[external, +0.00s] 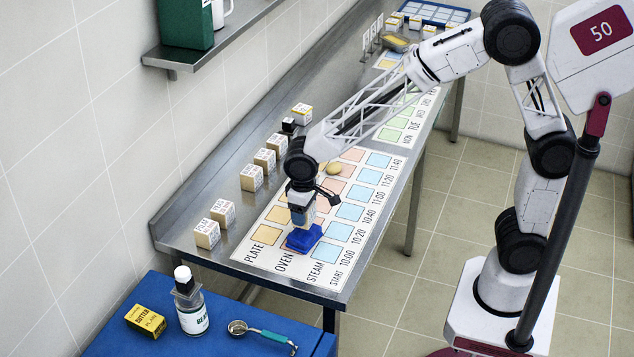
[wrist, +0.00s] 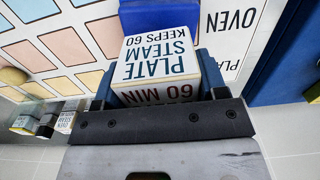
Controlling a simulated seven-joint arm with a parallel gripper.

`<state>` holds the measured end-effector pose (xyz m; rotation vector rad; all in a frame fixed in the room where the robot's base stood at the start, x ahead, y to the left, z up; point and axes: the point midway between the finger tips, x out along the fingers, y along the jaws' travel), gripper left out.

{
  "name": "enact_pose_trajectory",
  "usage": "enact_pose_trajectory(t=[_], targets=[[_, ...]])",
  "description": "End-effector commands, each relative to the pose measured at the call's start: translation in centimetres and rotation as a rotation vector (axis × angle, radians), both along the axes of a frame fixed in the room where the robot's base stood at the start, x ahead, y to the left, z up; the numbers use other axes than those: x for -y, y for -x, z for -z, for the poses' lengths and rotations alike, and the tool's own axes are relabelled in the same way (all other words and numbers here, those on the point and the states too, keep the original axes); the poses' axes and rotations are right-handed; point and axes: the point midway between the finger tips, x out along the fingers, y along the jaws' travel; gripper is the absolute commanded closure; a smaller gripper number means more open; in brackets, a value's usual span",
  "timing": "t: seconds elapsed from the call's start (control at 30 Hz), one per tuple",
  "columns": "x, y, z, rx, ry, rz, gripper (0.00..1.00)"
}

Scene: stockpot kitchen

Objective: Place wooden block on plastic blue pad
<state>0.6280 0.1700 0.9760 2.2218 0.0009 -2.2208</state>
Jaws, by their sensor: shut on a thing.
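The wooden block (wrist: 160,58), with a white label reading "PLATE STEAM KEEPS 60" and "60 MIN", is between the fingers of my gripper (wrist: 158,88) in the wrist view. My gripper (external: 300,208) is shut on it and points down over the near end of the printed chart in the external view. The blue plastic pad (external: 304,238) lies directly below, near the OVEN and STEAM labels. The pad also shows just beyond the block in the wrist view (wrist: 160,17). I cannot tell whether block and pad touch.
Several labelled blocks (external: 251,178) stand along the wall side of the steel table (external: 190,200). A yellowish round item (external: 334,168) sits on the chart (external: 347,233). A bottle (external: 193,313), a yellow butter box (external: 146,321) and a spoon (external: 262,334) are on the blue surface in front.

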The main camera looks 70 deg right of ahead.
Motion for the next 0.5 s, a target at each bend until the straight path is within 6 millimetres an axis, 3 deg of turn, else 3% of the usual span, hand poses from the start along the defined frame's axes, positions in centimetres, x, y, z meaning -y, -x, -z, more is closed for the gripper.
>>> enact_pose_trajectory(t=[0.33,0.5], targets=[[0.0,0.0,2.9,-0.002,0.0,0.0,0.61],[0.0,0.0,3.5,0.0,0.0,0.0,0.61]])
